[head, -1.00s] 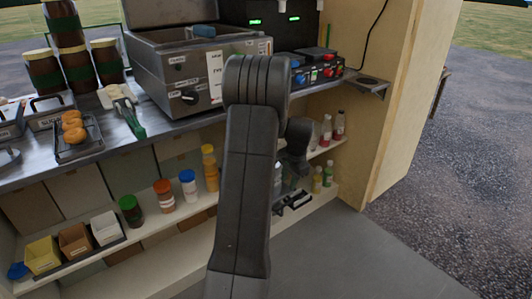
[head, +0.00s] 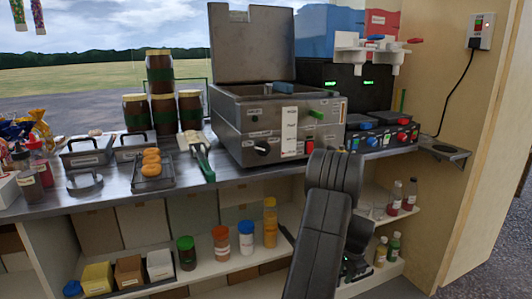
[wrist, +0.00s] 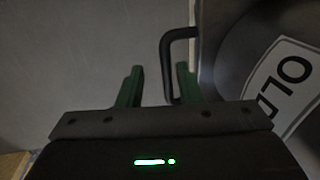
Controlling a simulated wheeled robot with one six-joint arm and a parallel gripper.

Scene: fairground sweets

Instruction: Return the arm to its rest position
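My arm rises in front of the counter in the head view, bent at a dark joint. My gripper (head: 355,268) is low behind it, beside the lower shelf and partly hidden by the arm. In the wrist view the two green fingers of my gripper (wrist: 159,86) stand apart, with no object clamped between them. A black bent bar (wrist: 168,62) shows close to the right finger; whether it touches cannot be told.
A round dark container (wrist: 265,70) with a label reading "OLD" fills the wrist view's right side. The metal counter (head: 110,190) carries a fryer (head: 262,125) and stacked jars (head: 163,112). Bottles and bins stand on the shelf (head: 215,268) below. A wooden wall (head: 470,150) closes the right.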

